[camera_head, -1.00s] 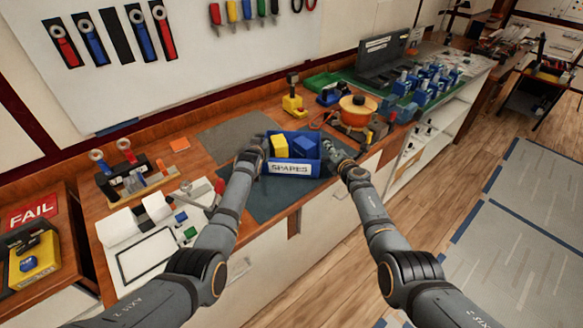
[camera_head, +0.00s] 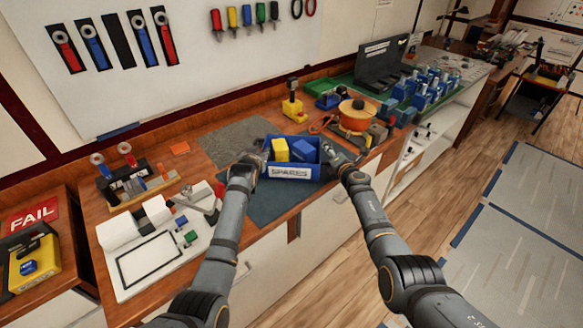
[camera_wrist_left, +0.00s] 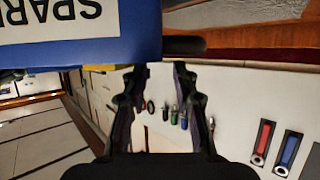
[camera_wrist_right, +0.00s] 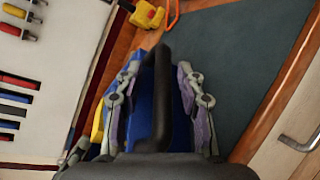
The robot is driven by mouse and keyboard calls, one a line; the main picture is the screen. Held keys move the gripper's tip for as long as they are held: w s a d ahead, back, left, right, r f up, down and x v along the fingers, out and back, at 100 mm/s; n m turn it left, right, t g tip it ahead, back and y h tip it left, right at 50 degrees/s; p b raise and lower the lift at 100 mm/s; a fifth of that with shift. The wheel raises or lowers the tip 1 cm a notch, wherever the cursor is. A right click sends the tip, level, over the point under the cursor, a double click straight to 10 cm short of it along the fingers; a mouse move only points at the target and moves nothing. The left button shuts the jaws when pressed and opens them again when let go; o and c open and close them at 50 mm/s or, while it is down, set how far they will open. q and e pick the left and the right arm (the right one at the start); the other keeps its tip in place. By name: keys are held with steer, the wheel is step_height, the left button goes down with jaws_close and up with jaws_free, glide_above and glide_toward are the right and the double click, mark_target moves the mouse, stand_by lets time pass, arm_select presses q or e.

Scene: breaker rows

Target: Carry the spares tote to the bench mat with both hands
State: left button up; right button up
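The spares tote (camera_head: 290,173) is a blue open bin with a white SPARES label and yellow and blue contents. It is over the back of the dark bench mat (camera_head: 275,206); I cannot tell whether it touches it. My left gripper (camera_head: 257,157) is at its left side. In the left wrist view its fingers (camera_wrist_left: 157,75) are apart, with a black handle (camera_wrist_left: 188,46) just beyond the tips. My right gripper (camera_head: 335,155) is at the right side. In the right wrist view its fingers (camera_wrist_right: 158,85) stand open on either side of the other black handle (camera_wrist_right: 163,80).
A grey mat (camera_head: 235,140) lies behind left of the tote. A yellow-based tool (camera_head: 292,107) and an orange spool (camera_head: 357,112) stand behind and right. A white board with parts (camera_head: 150,258) is at the left. The dark mat's front is bare.

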arm_select(q)
steer(key=shift+v, duration=1.25)
arm_select(e)
steer(key=shift+s, duration=0.1)
steer(key=shift+s, duration=0.35)
steer(key=v, duration=1.1)
steer(key=shift+d, duration=0.15)
